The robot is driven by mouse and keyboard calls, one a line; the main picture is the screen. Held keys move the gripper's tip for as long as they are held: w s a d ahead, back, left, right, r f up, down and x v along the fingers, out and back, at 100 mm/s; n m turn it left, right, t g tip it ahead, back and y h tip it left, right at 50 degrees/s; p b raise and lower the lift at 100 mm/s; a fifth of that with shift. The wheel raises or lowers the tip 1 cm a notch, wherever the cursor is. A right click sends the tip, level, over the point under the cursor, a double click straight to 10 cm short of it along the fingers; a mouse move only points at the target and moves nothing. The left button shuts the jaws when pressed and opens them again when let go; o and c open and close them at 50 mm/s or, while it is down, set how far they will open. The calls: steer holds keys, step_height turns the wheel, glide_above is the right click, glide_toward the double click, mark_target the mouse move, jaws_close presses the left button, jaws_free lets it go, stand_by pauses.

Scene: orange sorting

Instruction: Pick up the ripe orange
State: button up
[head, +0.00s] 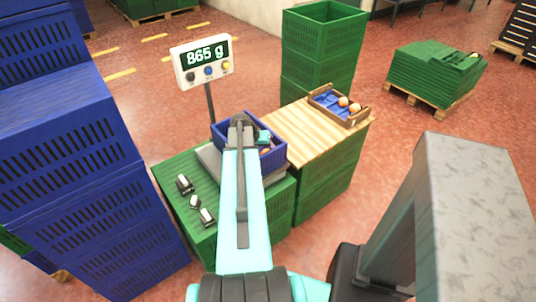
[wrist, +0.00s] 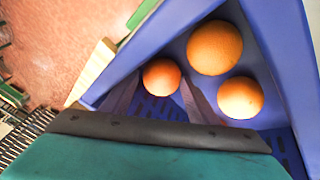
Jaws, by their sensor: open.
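A blue crate (head: 221,131) sits on the scale, largely hidden behind my arm in the head view. In the wrist view the crate (wrist: 290,40) holds three oranges. A deeper orange-red one (wrist: 161,76) lies beyond my fingertips, between their lines. A larger-looking orange (wrist: 214,47) and a third orange (wrist: 240,97) lie to its right. The deeper-coloured one looks the ripest. My gripper (wrist: 160,90) is open and points down into the crate, with nothing held. Whether a finger touches an orange is not clear.
The scale display (head: 203,58) reads 865 g. A brown-rimmed tray (head: 352,121) with a blue inside and pale oranges stands on a wooden top (head: 300,130) to the right. Stacked blue crates (head: 70,150) rise at the left. Green crates (head: 322,50) stand behind.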

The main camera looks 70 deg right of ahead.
mark_target(266, 150)
steer(key=c, duration=0.9)
steer(key=shift+o, duration=0.2)
steer(key=shift+r, duration=0.2)
step_height(266, 150, up, 18)
steer(key=b, duration=0.2)
steer(key=shift+f, duration=0.15)
stand_by(0.6)
